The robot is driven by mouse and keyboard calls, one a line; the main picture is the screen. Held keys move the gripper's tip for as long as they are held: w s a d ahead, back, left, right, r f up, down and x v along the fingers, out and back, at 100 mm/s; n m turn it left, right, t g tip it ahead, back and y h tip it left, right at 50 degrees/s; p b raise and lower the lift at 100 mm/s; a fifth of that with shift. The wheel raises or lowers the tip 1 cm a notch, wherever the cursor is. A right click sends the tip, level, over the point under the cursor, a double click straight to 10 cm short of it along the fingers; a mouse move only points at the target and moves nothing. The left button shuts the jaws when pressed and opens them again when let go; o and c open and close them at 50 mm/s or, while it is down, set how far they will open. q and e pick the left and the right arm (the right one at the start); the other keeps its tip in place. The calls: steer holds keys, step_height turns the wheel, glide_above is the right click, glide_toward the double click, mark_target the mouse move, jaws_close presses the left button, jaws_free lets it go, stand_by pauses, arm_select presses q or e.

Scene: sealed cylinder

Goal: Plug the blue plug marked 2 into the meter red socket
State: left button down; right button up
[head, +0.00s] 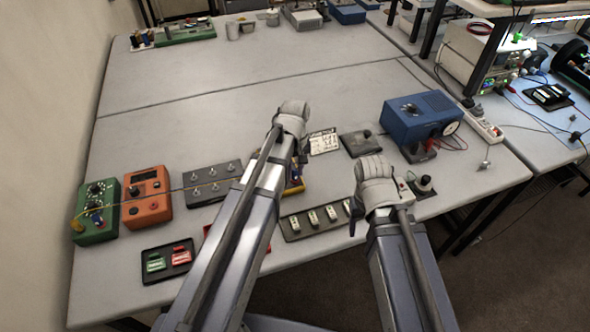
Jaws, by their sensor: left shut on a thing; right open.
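A green box (97,212) with dials stands at the left, with small blue and red parts on its front. An orange box (146,196) with a dark display and a knob stands beside it. I cannot make out a blue plug marked 2. A yellow and blue object (296,178) is mostly hidden behind my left arm. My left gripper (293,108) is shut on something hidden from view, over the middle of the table. My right gripper (371,167) is open, near the grey socket strip.
A black tray (167,261) holds green and red pieces. The socket strip (315,217) lies between my arms. A blue machine (421,117) stands right.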

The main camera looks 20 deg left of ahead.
mark_target(295, 169)
arm_select(q)
steer(key=shift+f+b, duration=0.35)
stand_by(0.3)
steer(key=c, duration=0.6)
jaws_free()
steer(key=shift+r, duration=0.1)
step_height(295, 169, up, 8)
steer(key=p, duration=0.8)
steer(key=shift+f, duration=0.2)
